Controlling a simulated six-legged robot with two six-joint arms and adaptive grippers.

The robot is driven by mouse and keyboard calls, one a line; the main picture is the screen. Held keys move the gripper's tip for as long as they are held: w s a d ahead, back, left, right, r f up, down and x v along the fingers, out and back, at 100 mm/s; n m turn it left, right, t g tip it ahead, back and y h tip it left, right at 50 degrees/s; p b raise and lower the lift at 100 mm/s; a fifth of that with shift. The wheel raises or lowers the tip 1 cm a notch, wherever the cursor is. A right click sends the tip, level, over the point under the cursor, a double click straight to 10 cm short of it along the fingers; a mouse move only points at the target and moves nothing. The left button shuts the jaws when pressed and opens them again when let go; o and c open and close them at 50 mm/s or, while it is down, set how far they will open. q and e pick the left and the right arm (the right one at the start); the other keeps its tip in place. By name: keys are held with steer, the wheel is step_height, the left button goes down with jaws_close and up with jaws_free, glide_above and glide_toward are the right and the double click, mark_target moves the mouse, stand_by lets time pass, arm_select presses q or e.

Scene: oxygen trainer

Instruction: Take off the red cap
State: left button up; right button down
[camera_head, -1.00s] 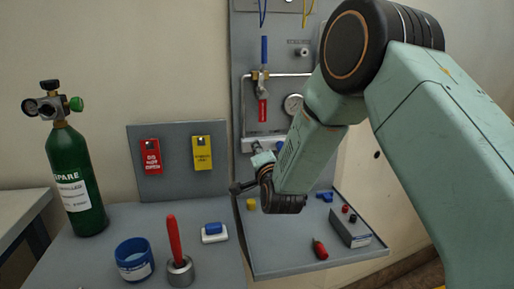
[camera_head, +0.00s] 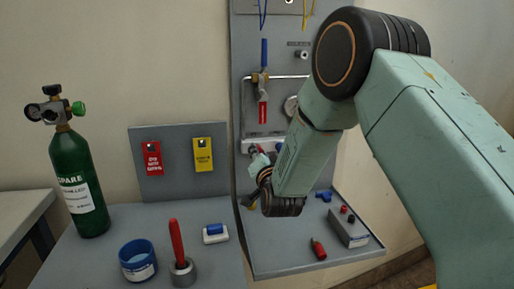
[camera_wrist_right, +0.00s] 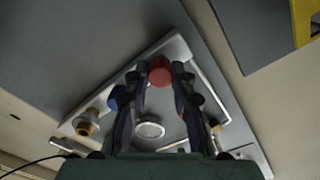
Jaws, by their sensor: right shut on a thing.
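The red cap (camera_wrist_right: 160,70) sits between the two dark fingertips of my right gripper (camera_wrist_right: 160,76) in the right wrist view. The fingers are shut on it from both sides. Behind it is the pale manifold plate (camera_wrist_right: 209,88) with its fittings. I cannot tell whether the cap still touches its fitting. In the head view my right gripper (camera_head: 259,170) is at the lower part of the grey wall panel (camera_head: 246,75), partly hidden by my own wrist. My left gripper is not in view.
A green cylinder (camera_head: 78,183) stands at the left. A blue tub (camera_head: 137,261), a red stick (camera_head: 176,240) in a grey holder and a blue-and-white block (camera_head: 215,233) are on the bench. A red-handled item (camera_head: 318,249) and a grey box (camera_head: 349,228) lie on the right shelf.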

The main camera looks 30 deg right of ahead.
steer(key=shift+n, duration=0.7)
steer(key=n+p, duration=0.1)
steer(key=n, duration=0.2)
steer(key=shift+p, duration=0.4)
steer(key=shift+n, duration=0.3)
